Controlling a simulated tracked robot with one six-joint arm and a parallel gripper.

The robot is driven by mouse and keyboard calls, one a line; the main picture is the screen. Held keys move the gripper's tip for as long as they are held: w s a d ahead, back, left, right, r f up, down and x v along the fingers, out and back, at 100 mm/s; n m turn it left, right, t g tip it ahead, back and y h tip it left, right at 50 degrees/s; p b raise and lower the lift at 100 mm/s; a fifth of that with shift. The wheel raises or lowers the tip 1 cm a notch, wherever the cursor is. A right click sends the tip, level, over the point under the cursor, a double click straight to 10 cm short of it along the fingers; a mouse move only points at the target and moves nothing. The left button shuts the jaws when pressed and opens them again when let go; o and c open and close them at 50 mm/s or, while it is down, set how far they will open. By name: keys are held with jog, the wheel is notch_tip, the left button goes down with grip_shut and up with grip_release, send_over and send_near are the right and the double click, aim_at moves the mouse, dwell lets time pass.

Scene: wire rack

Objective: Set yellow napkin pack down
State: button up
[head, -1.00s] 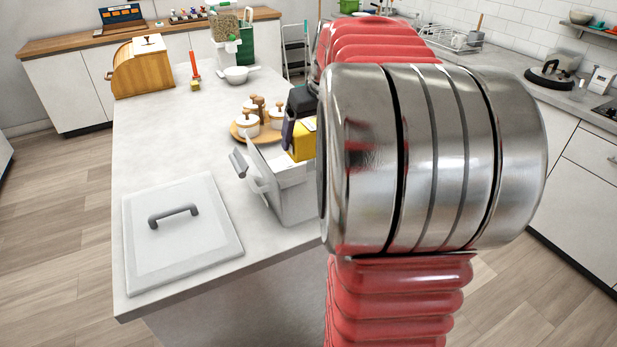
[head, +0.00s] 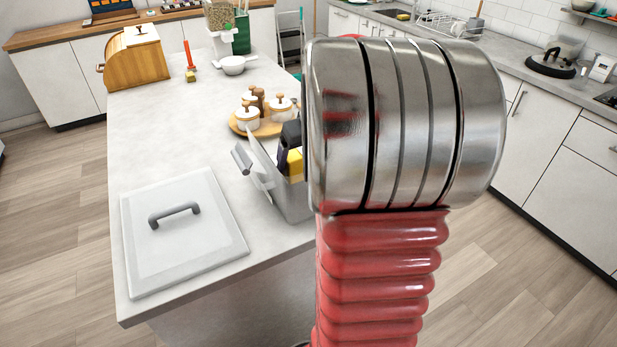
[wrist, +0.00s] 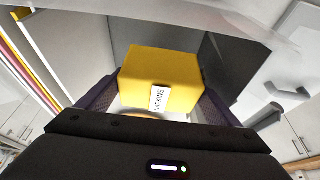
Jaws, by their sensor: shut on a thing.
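The yellow napkin pack (wrist: 160,75) is a yellow block with a white label, seen between the two dark finger pads of my gripper (wrist: 150,92) in the wrist view. My gripper is shut on it. The pack looks partly below the bin's rim. My arm hides most of the bin, the pack and the gripper, so I cannot tell whether the pack touches the bin floor.
A white lid with a grey handle (head: 180,240) lies flat left of the bin. A round wooden tray (head: 237,128) with white lidded jars stands just behind it. The counter's left middle is clear.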

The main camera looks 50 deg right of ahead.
aim_at(303, 167)
jog(key=shift+f, duration=1.7)
jog(key=shift+f, duration=1.85)
jog(key=o, duration=1)
jog(key=shift+f, duration=0.1)
jog(key=shift+o, duration=0.2)
jog(key=v, duration=1.2)
